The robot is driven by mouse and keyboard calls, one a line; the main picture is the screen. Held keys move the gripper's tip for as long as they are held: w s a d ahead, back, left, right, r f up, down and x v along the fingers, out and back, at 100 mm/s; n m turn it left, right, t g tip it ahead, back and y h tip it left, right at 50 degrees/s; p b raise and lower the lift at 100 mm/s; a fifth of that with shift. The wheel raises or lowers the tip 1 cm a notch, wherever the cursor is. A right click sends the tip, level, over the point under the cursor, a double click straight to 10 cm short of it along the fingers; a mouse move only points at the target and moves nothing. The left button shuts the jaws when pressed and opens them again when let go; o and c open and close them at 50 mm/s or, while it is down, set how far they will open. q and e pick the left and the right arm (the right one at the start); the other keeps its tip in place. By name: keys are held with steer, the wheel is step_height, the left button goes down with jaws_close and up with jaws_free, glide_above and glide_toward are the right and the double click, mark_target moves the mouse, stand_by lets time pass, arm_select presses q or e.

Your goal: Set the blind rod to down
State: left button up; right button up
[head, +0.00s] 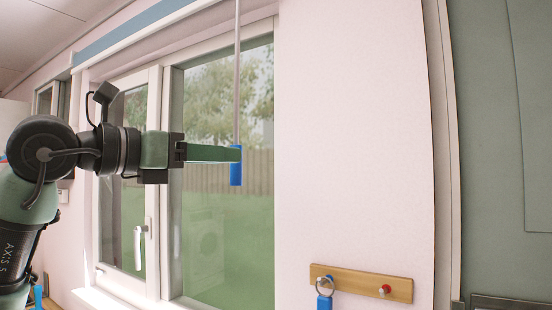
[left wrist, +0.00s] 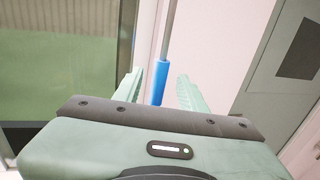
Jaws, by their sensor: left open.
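The blind rod (head: 237,75) is a thin grey rod hanging straight down in front of the window, with a blue handle (head: 236,173) at its lower end. In the left wrist view the blue handle (left wrist: 159,83) stands between the two green fingers. My left gripper (head: 238,154) is level with the upper part of the handle; it is open, with a finger on each side. I cannot tell whether either finger touches the handle. The blind (head: 135,30) shows as a blue strip along the top of the window. My right gripper is in neither view.
The window (head: 222,215) has a white frame and a white handle (head: 141,240) on its left sash. A wooden hook board (head: 345,283) with a blue key tag (head: 324,302) is on the wall at lower right.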

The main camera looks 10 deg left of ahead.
arm_select(q)
steer(key=x, duration=0.1)
steer(key=p+x, duration=0.1)
steer(key=x, duration=0.1)
steer(key=p+x, duration=0.1)
steer(key=shift+w+d+r, duration=0.15)
steer(key=shift+r, duration=0.25)
steer(key=x, duration=0.2)
steer(key=shift+w+d+f+p, duration=0.2)
steer(key=shift+w+p, duration=0.1)
steer(key=shift+p, duration=0.1)
jaws_close()
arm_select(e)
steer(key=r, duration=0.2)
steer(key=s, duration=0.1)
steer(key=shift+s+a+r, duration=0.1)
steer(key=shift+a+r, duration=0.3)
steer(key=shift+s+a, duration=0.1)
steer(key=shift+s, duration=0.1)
